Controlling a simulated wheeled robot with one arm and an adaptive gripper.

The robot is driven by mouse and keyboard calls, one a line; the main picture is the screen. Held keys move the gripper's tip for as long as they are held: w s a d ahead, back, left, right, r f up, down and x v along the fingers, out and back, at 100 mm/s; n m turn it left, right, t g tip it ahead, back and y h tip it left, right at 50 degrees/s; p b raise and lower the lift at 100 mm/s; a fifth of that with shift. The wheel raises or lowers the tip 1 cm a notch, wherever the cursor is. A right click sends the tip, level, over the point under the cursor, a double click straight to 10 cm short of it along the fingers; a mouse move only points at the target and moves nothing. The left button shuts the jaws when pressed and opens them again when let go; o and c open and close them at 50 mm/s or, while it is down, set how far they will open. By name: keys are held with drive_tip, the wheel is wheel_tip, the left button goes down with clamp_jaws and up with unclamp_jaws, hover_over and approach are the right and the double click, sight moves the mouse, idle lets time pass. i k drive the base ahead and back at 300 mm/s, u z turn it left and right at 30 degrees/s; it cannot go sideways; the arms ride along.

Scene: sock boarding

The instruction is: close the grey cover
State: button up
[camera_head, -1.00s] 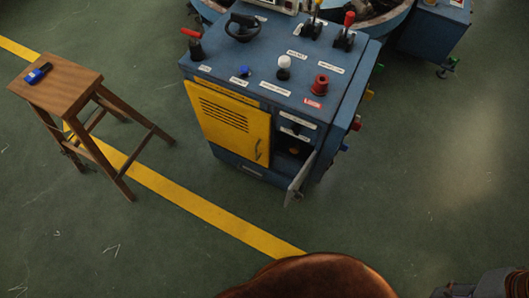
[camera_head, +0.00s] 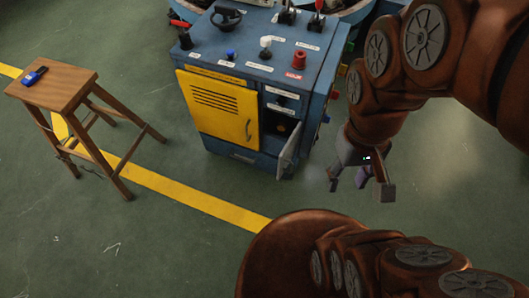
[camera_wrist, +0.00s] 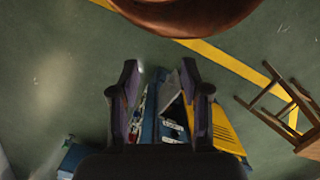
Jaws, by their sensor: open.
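The grey cover (camera_head: 289,148) is a small hinged door on the front of the blue cabinet (camera_head: 336,60), right of the yellow door. It stands open and swung outward, so the dark compartment (camera_head: 281,126) behind it shows. My gripper (camera_head: 361,188) is to the right of the cover and apart from it, pointing down, with empty jaws spread apart. In the wrist view my gripper's two fingers (camera_wrist: 160,95) are apart, with the cabinet beyond them. The cover looks like a grey panel (camera_wrist: 170,88) between the fingers there.
The yellow door (camera_head: 218,104) is shut. The cabinet top carries knobs, levers and a red button (camera_head: 299,59). A wooden stool (camera_head: 58,90) with a blue object (camera_head: 34,75) stands at the left. Green floor in front of the cabinet is clear, crossed by a yellow line (camera_head: 190,195).

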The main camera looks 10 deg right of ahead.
sight(288, 152)
drive_tip(key=z, duration=1.9)
drive_tip(key=k, duration=1.25)
drive_tip(key=u, duration=1.65)
drive_tip(key=i, duration=0.5)
drive_tip(key=u, duration=0.1)
